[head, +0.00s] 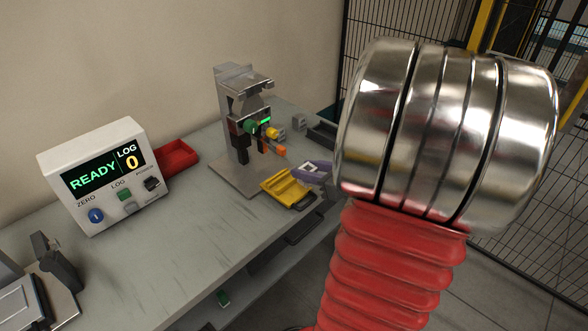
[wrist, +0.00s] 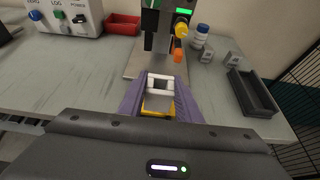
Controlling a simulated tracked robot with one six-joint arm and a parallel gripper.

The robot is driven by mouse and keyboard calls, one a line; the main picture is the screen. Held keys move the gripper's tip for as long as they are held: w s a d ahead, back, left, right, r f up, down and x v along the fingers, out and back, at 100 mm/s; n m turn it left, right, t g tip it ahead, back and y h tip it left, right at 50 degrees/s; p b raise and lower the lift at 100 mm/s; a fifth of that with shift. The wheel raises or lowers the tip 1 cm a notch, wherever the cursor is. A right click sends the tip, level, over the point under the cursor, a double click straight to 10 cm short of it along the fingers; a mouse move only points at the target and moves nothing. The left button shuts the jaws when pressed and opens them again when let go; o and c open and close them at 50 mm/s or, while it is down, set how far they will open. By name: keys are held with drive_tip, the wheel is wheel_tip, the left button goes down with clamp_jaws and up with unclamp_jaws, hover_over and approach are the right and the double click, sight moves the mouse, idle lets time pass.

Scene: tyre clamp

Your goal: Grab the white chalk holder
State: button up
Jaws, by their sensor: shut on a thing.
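I cannot tell whether the holder touches the tray.
A metal clamp stand (head: 240,115) with a green light and orange tip stands behind. A console (head: 105,175) reads READY, LOG 0. A red bin (head: 177,157) sits beside it. A black tray (wrist: 252,93), grey blocks (wrist: 207,54) and a white bottle (wrist: 201,33) are at the right.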

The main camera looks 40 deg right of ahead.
sight(305, 168)
drive_tip(key=shift+r+v, duration=0.1)
drive_tip(key=shift+v, duration=1.15)
drive_tip(key=shift+r+v, duration=0.15)
drive_tip(key=shift+v, duration=1.05)
drive_tip(key=shift+w, duration=0.15)
